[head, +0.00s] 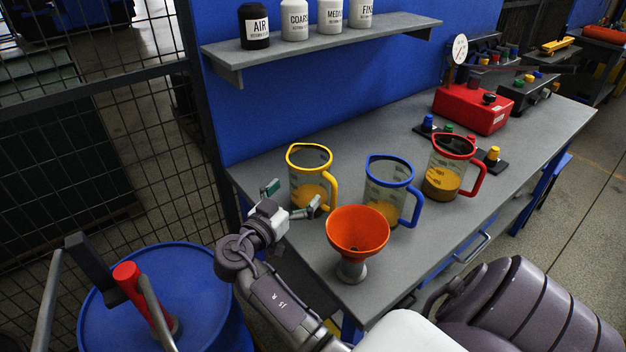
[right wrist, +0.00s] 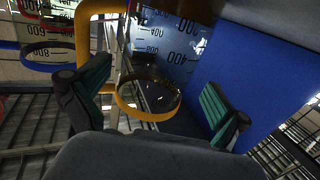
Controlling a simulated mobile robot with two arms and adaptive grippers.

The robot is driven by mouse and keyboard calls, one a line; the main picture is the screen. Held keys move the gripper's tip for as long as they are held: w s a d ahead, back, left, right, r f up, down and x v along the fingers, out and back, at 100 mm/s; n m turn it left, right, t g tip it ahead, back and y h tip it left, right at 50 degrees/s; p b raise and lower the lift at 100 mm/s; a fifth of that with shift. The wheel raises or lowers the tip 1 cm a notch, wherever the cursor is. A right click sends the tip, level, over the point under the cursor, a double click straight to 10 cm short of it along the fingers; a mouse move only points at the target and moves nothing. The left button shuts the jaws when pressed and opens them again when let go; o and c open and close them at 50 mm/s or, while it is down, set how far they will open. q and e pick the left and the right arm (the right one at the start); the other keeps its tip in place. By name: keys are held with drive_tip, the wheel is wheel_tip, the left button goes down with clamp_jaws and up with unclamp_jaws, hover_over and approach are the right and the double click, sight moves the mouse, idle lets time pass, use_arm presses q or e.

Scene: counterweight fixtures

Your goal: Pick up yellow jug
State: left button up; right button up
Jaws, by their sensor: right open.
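The yellow jug (head: 309,172) is a clear measuring jug with a yellow rim and handle, holding amber liquid. It stands upright on the grey bench, left of the blue and red jugs. My right gripper (head: 292,197) is open at its near left side. In the right wrist view the yellow jug's handle (right wrist: 88,22) and clear marked body show between and beyond the green-padded fingers (right wrist: 155,100). I cannot tell whether either finger touches it. My left gripper is not in view.
An orange funnel (head: 357,230) on a grey stand is close in front. The blue jug (head: 386,180) and red jug (head: 446,165) stand to the right. A shelf (head: 330,40) with labelled bottles hangs behind. A blue drum (head: 205,300) is at lower left.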

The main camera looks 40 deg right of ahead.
drive_tip(key=p+x, duration=0.1)
drive_tip(key=x, duration=0.2)
drive_tip(key=p+x, duration=0.1)
drive_tip(key=x, duration=0.1)
drive_tip(key=shift+d+r+p, duration=0.2)
drive_tip(key=shift+r+p, duration=0.1)
drive_tip(key=shift+d+f, duration=0.1)
drive_tip(key=shift+d, duration=0.05)
drive_tip(key=shift+c, duration=1.4)
drive_tip(key=c, duration=0.8)
drive_tip(key=shift+o, duration=0.2)
